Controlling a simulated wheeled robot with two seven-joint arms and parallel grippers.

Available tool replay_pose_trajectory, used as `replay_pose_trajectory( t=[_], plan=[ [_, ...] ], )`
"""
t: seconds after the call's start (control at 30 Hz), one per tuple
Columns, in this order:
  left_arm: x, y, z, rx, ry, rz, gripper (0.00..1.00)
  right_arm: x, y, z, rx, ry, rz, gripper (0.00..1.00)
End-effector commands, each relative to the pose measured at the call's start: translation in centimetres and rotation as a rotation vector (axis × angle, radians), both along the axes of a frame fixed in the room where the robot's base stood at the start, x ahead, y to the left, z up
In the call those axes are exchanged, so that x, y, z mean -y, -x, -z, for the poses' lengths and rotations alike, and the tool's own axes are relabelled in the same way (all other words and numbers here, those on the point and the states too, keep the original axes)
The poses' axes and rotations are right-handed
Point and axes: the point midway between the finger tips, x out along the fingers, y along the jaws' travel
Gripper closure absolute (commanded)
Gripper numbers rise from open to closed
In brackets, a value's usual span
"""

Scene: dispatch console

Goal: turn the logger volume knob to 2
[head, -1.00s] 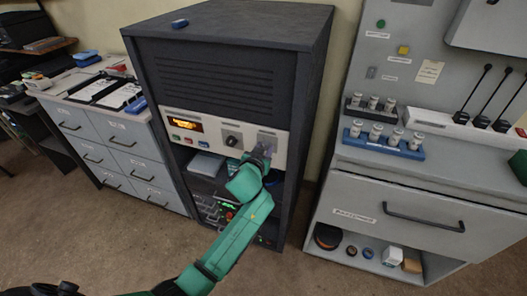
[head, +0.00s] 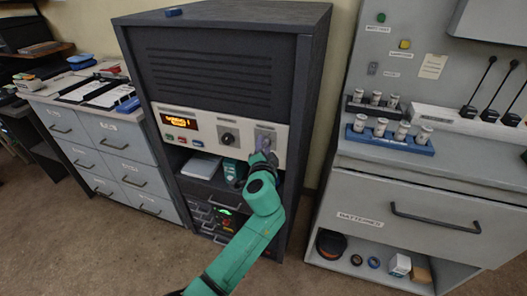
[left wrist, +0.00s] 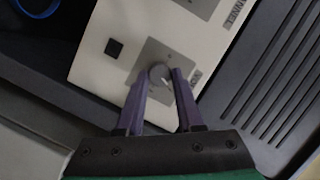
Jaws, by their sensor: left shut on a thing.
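The logger panel (head: 197,138) is a pale strip across the dark cabinet, with a lit orange display (head: 180,120) and two knobs. The right-hand knob (left wrist: 159,75) is grey and round on a grey square plate. My left gripper (head: 262,156) is at this knob, with its purple fingers (left wrist: 157,82) on either side of it, shut on it. In the head view the gripper hides most of the knob. I cannot read its setting. The other knob (head: 227,139) is dark and stands to its left, apart from the gripper. My right gripper is not in view.
Small red and blue buttons (head: 182,142) sit below the display. A black square (left wrist: 114,48) is beside the gripped knob's plate. Open shelves with a grey box (head: 201,166) lie under the panel. A grey desk (head: 430,165) stands right, drawers (head: 125,143) left.

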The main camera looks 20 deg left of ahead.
Motion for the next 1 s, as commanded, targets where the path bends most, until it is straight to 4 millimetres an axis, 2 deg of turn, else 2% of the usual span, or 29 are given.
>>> replay_pose_trajectory(
  t=[0.3, 0.8, 0.83, 0.87, 0.9, 1.0],
  plan=[
    [0.08, -0.01, 0.04, 0.01, -0.116, 0.001, 1.0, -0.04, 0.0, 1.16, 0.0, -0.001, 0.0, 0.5],
    [0.11, -0.01, -0.04, 0.011, -0.134, 0.002, 1.0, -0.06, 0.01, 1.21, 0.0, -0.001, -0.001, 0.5],
    [0.11, -0.01, -0.04, 0.011, -0.134, 0.002, 0.53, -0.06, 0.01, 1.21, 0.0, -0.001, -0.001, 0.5],
    [0.1, -0.01, -0.03, 0.011, -0.134, 0.002, 0.41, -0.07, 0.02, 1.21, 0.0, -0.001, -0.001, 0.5],
    [0.1, 0.0, -0.02, 0.011, -0.134, 0.001, 0.34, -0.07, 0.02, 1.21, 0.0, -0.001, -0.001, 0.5],
    [0.08, -0.01, 0.02, 0.01, -0.133, 0.002, 0.34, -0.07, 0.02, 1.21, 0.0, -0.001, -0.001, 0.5]
  ],
)
